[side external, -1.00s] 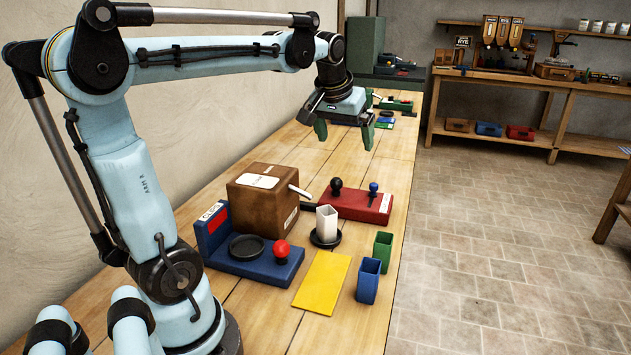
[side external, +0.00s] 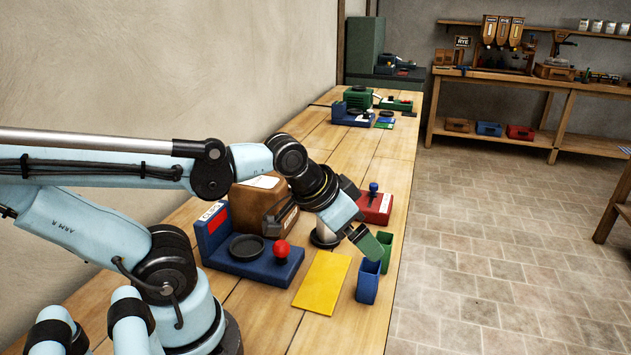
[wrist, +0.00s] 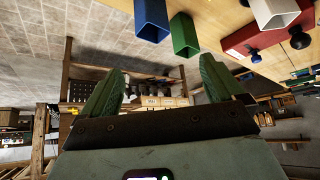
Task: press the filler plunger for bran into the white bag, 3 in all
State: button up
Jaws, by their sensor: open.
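My gripper (side external: 368,242) is tilted low over the bench, its green fingers near the blue and green bags. In the wrist view the fingers (wrist: 160,82) are apart with nothing between them. The wrist view shows dark knobs on the block (wrist: 240,38). Which plunger is for bran cannot be read.
A blue bag (side external: 367,284) and a green bag (side external: 386,250) stand near the bench's right edge. A yellow mat (side external: 322,282) lies beside them. A brown box (side external: 250,205) and a blue block with a red knob (side external: 282,249) stand to the left. The far bench holds more equipment.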

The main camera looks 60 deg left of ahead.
grip_shut()
dwell(0.3)
dwell(1.2)
